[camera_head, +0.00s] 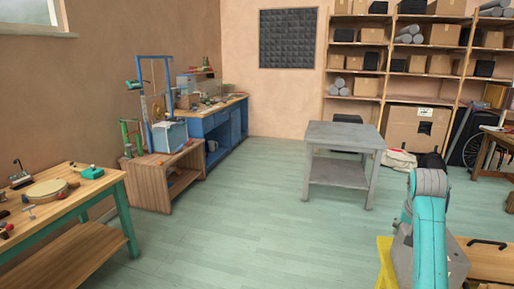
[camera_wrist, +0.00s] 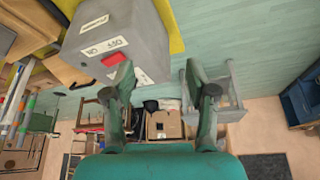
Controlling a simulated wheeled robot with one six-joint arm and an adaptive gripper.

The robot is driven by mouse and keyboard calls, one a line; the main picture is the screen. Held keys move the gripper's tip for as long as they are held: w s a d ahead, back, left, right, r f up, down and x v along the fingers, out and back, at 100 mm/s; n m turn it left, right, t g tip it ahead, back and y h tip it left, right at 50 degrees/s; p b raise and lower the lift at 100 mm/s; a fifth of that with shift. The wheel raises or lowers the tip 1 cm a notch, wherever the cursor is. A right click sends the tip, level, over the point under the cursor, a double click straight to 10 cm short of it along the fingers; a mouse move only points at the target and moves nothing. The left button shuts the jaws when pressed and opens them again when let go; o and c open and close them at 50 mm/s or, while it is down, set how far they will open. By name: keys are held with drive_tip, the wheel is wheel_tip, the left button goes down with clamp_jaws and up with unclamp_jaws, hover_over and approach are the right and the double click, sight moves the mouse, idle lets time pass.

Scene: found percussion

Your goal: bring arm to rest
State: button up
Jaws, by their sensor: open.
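My arm, teal and grey, rises at the lower right of the head view; my gripper is not visible there. In the wrist view my gripper (camera_wrist: 164,88) shows its two dark green fingers spread apart, with nothing between them. That view appears upside down, with the floor at the top and the shelves at the bottom. A grey box with labels and a red switch (camera_wrist: 112,60) lies just left of the fingers in the picture and looks close to the left one. I cannot tell whether they touch.
A grey two-level table (camera_head: 343,135) stands mid-room. Shelves of boxes (camera_head: 405,60) line the back wall. Green floor (camera_head: 250,225) is clear between them.

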drive_tip(key=s+a+f+n+t, duration=0.15)
drive_tip(key=a+f, duration=0.25)
drive_tip(key=f, duration=0.9)
drive_tip(key=s+a+f+n+t, duration=0.1)
drive_tip(key=s+a+f+t, duration=0.1)
drive_tip(key=s+a+f, duration=0.6)
drive_tip(key=s+a+f+n+t, duration=0.15)
drive_tip(key=s+a+f, duration=0.25)
drive_tip(key=s+f, duration=0.8)
drive_tip(key=s+a+r+n+t+y, duration=0.15)
drive_tip(key=s+a, duration=0.25)
drive_tip(key=s, duration=0.6)
drive_tip(key=s+a+r+t, duration=0.1)
drive_tip(key=s+a+t, duration=0.15)
drive_tip(key=s, duration=0.85)
drive_tip(key=s+a+r+t, duration=0.1)
drive_tip(key=s+a+r, duration=0.1)
drive_tip(key=s+r, duration=0.5)
drive_tip(key=s+a+r+n+y, duration=0.1)
drive_tip(key=s+r, duration=0.7)
drive_tip(key=s, duration=0.1)
drive_tip(key=shift+a+r+t, duration=0.3)
drive_tip(key=shift+a+t, duration=0.05)
drive_tip(key=shift+t, duration=0.05)
drive_tip(key=shift+n, duration=0.25)
